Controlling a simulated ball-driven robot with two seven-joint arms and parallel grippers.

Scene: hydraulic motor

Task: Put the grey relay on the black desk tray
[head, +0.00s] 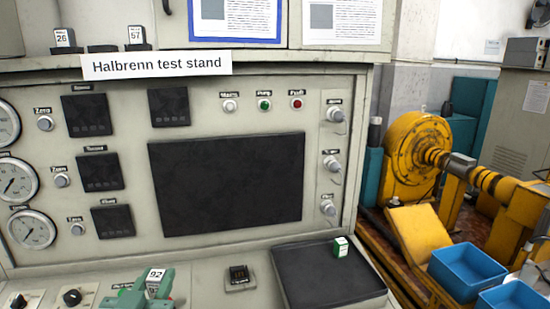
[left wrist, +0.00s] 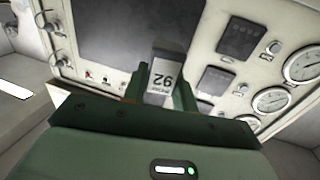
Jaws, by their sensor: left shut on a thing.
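The grey relay (head: 155,276) has a white label reading 92. My left gripper (head: 153,287) is shut on it at the bottom of the head view, above the desk ledge and left of the tray. In the left wrist view the relay (left wrist: 162,78) stands between the two green fingers, its label upside down. The black desk tray (head: 318,282) lies on the ledge at the lower right of the panel. A small white and green relay (head: 341,247) stands near the tray's back right; the rest of the tray is bare. My right gripper is not in view.
A small dark device with a display (head: 239,276) sits on the ledge between gripper and tray. The panel with its dark screen (head: 228,182) rises behind. Relays numbered 26 (head: 65,38) and 57 (head: 137,35) stand on the upper shelf. Blue bins (head: 465,272) are at right.

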